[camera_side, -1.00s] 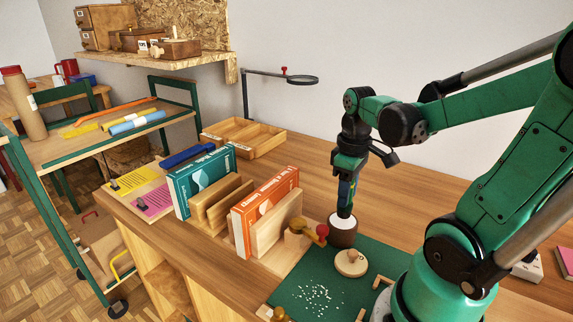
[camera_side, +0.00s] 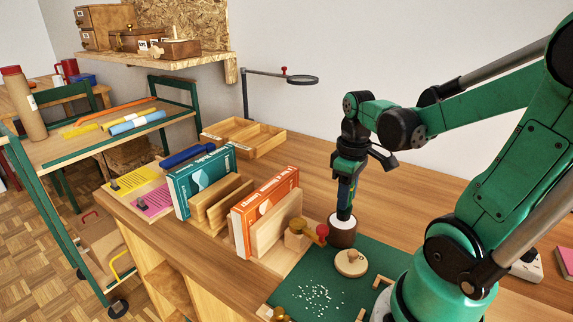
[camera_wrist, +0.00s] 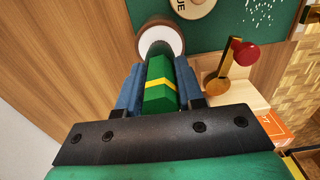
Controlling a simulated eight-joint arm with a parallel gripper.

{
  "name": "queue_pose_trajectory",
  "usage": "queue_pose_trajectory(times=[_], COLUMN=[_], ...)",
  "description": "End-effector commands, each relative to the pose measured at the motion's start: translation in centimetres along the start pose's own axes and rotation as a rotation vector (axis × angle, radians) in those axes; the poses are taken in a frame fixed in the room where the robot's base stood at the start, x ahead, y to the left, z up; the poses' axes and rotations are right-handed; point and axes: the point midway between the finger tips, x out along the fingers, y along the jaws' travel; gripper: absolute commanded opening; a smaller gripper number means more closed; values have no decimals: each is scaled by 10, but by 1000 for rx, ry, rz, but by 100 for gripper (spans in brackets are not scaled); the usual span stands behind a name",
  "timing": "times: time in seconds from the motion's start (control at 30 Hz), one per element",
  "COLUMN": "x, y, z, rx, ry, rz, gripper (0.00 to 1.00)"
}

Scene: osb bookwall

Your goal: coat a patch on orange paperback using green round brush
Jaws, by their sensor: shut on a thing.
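My gripper (camera_side: 346,192) is shut on the green round brush (camera_wrist: 160,88), whose green handle with a yellow band shows between the blue fingers in the wrist view. The brush points down into a brown pot (camera_side: 342,238) with white contents; its bristles are hidden. The pot's rim also shows in the wrist view (camera_wrist: 145,27). The orange paperback (camera_side: 267,205) stands upright to the left of the pot, against a light wooden block; its corner shows in the wrist view (camera_wrist: 273,125).
A round wooden lid (camera_side: 351,263) lies on the green mat (camera_side: 385,262) in front of the pot. A red-knobbed clamp (camera_side: 309,235) stands between pot and paperback. A teal book (camera_side: 203,180) stands further left. Bare table lies behind the pot.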

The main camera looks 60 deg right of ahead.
Motion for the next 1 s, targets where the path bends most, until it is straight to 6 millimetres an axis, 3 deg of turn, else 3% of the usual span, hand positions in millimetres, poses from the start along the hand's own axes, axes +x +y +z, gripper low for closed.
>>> queue_pose_trajectory(times=[1.0], x=[8], y=[0], z=[0], rx=[0], ry=[0], rz=[0], gripper=[0])
